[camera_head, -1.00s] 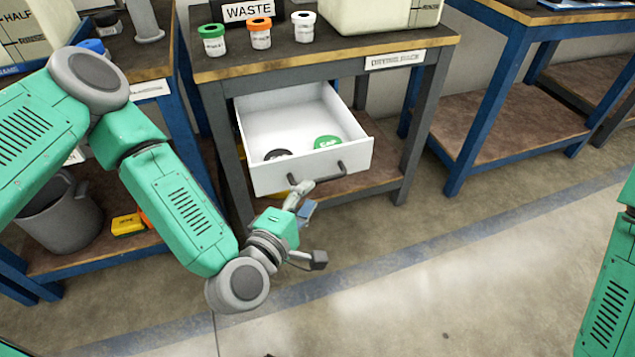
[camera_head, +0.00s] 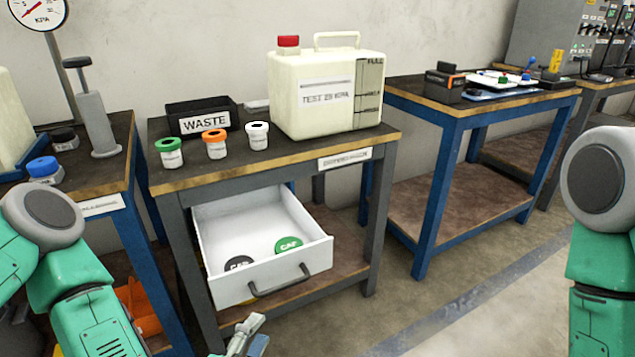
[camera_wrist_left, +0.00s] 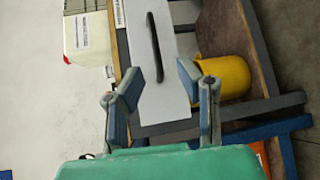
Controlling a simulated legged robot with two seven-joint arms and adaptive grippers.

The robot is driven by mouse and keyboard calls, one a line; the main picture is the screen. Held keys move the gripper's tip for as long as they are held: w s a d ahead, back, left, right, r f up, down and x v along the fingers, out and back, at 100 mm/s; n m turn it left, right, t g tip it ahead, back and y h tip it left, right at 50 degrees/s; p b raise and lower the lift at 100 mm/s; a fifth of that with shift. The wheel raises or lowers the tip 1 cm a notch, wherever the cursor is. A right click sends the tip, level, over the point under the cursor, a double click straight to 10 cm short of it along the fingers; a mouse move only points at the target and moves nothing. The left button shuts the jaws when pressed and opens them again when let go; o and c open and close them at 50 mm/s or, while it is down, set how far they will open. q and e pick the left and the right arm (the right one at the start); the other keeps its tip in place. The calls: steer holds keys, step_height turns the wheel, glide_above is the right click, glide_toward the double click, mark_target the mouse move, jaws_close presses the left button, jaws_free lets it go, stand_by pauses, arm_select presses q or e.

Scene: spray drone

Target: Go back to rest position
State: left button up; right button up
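My left gripper (camera_head: 246,337) is at the bottom of the head view, in front of and below the open white drawer (camera_head: 290,268). In the left wrist view the left gripper (camera_wrist_left: 157,88) has its fingers spread, with nothing between them. The drawer front (camera_wrist_left: 160,108) and its dark handle (camera_wrist_left: 154,48) are beyond the fingers, apart from them. In the head view the drawer handle (camera_head: 280,282) is free. The drawer holds a black cap (camera_head: 239,263) and a green cap (camera_head: 288,245). My right arm shows at the right edge, but its gripper is out of view.
The table (camera_head: 275,172) carries a WASTE bin (camera_head: 203,119), three small jars (camera_head: 215,145) and a large canister (camera_head: 325,95). Blue-framed tables stand on both sides. A yellow bucket (camera_wrist_left: 225,77) is under the drawer. Floor (camera_head: 500,310) at right is clear.

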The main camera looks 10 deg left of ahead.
arm_select(q)
steer(key=s+f+m+g+h, duration=0.2)
steer(key=s+f+m+g, duration=0.75)
steer(key=f+m, duration=0.3)
steer(key=s+a+f+m+g+y, duration=0.3)
steer(key=s+a+f, duration=0.1)
steer(key=s+a, duration=0.2)
steer(key=s+a+m+g+y, duration=0.2)
steer(key=s+a+g, duration=0.1)
steer(key=a, duration=0.5)
step_height(320, 180, up, 13)
steer(key=p, duration=1.2)
steer(key=shift+p, duration=0.4)
